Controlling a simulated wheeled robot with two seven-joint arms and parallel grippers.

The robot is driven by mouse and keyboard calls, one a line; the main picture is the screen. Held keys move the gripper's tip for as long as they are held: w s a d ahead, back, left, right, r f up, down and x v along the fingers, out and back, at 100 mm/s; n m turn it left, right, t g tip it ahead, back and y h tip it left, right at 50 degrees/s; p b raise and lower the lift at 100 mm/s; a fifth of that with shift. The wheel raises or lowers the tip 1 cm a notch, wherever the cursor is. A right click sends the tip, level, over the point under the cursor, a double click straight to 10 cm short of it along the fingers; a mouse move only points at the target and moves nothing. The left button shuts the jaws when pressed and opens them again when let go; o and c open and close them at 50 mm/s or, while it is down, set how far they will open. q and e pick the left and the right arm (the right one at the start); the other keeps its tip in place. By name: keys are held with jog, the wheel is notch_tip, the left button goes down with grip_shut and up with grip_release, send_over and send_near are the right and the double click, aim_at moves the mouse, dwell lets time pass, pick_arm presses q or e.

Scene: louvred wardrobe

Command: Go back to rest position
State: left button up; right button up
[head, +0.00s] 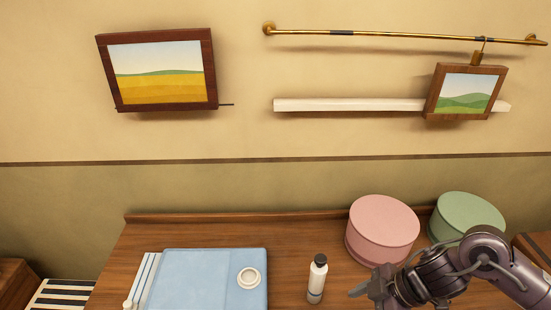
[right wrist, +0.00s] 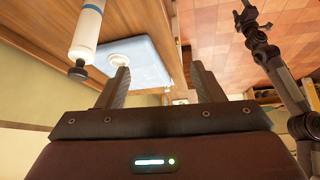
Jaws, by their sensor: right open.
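My right arm comes in from the lower right of the head view. Its gripper (head: 372,287) hangs over the table, right of the white bottle and in front of the pink round box. In the right wrist view my right gripper (right wrist: 160,68) has its two fingers wide apart with nothing between them. My left gripper is outside the head view. A dark jointed arm, seemingly my left, shows at the right of the right wrist view, with a small end piece (right wrist: 245,14) whose jaws I cannot make out.
A picture (head: 467,92) hangs from the brass rail (head: 400,35); another picture (head: 160,72) is at left.

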jog(key=w+a+r+m+t, duration=0.1)
jog(key=w+a+m+t, duration=0.15)
jog(key=a, duration=0.25)
jog(key=w+a+r+m+t, duration=0.1)
jog(key=w+a+t, duration=0.1)
jog(key=a+t, duration=0.25)
jog(key=s+d+f+m+g+h, duration=0.2)
jog(key=s+d+m+g+h, duration=0.1)
jog(key=s+d+m, duration=0.25)
jog(key=s+d+f+m+g+h, duration=0.2)
jog(key=s+d+f+m+h, duration=0.1)
jog(key=s+d+m, duration=0.3)
notch_tip(320, 180, down, 34)
jog(key=s+r+n+g+b, duration=0.1)
jog(key=s+b, duration=0.1)
jog(key=s, duration=0.1)
pick_arm(q)
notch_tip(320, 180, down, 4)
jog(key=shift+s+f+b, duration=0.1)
jog(key=shift+b, duration=0.95)
pick_arm(e)
jog(key=s+d+f, duration=0.1)
jog(key=s+f, duration=0.8)
jog(key=s+d+f+g, duration=0.1)
jog(key=s+d+f, duration=0.1)
jog(key=s+f, duration=0.7)
jog(key=shift+s+d+f+h, duration=0.25)
jog(key=shift+s+f+h, duration=0.1)
jog(key=shift+f, duration=0.1)
